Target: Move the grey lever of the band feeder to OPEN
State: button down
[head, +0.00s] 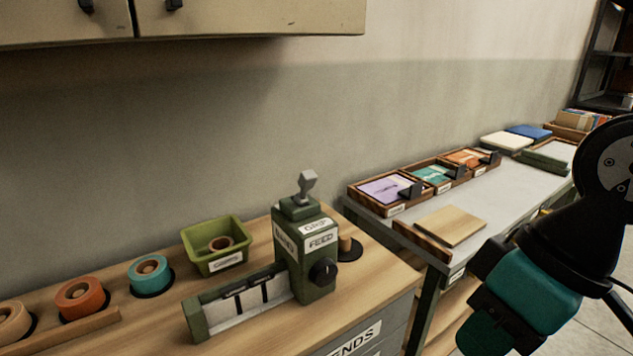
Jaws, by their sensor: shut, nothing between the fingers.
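The green band feeder (308,262) stands on the wooden worktop, with a FEED label on its front and a dark round knob on its lower right. Its grey lever (307,183) sticks up from the top block, leaning slightly to the right. A small label on the sloped top face is too small to read surely, so I cannot tell the lever's setting from it. A low tray with a pale bed extends left from the feeder. My arm shows at the right edge, well apart from the feeder. My gripper's fingers are not in view.
A green bin (217,246) stands left of the feeder. Teal (150,275) and orange (80,298) rolls sit farther left. A grey table (505,200) at right carries a wooden tray of coloured stacks and a board (451,226). A wall cabinet (230,20) hangs above.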

jog(key=w+a+f+n+t+y+b, duration=0.1)
jog(key=w+a+f+n+t+b, duration=0.2)
jog(key=w+f+t+b, duration=0.35)
jog(key=w+a+f+n+t+y+b, duration=0.2)
jog(key=w+f+n+t+b, duration=0.15)
jog(key=w+b, duration=0.55)
jog(key=a+r+n+t+y+b, duration=0.1)
jog(key=n+t+y+b, duration=0.1)
jog(key=n+t+b, duration=0.1)
jog(key=w+a+r+n+t+y+b, duration=0.1)
jog(key=n+t+b, duration=0.2)
jog(key=n, duration=0.1)
jog(key=a+r+n+t+y+b, duration=0.1)
jog(key=n+t+y+b, duration=0.1)
jog(key=n+t+b, duration=0.1)
jog(key=shift+w+r+n+y, duration=0.25)
jog(key=shift+w+n+y, duration=0.1)
jog(key=shift+n, duration=0.3)
